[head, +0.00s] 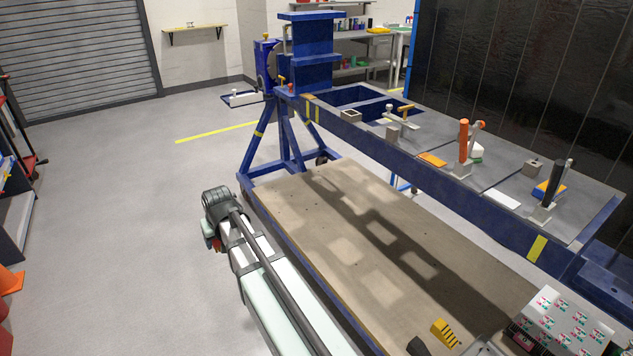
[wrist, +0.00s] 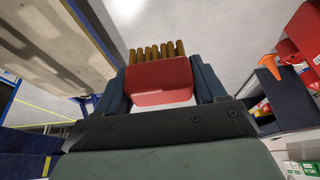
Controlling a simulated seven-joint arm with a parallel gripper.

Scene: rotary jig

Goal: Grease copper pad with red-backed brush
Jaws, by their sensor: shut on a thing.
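My gripper (wrist: 163,86) is shut on the red-backed brush (wrist: 158,82), with one dark finger on each side of its red back. The brush's brown bristles (wrist: 157,52) point away from the gripper and touch nothing that I can see. In the head view my arm reaches over the floor left of the jig, and a small red patch of the brush (head: 208,231) shows below its end. On the jig's bench (head: 500,183) lie an orange flat piece (head: 432,160) and an orange-yellow piece (head: 547,191). I cannot tell which, if either, is the copper pad.
The blue jig frame (head: 312,60) stands behind a wooden platform (head: 345,215). Upright clamps with an orange handle (head: 463,140) and a black handle (head: 554,182) rise from the bench. A patterned box (head: 565,325) and a yellow block (head: 444,333) are at lower right.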

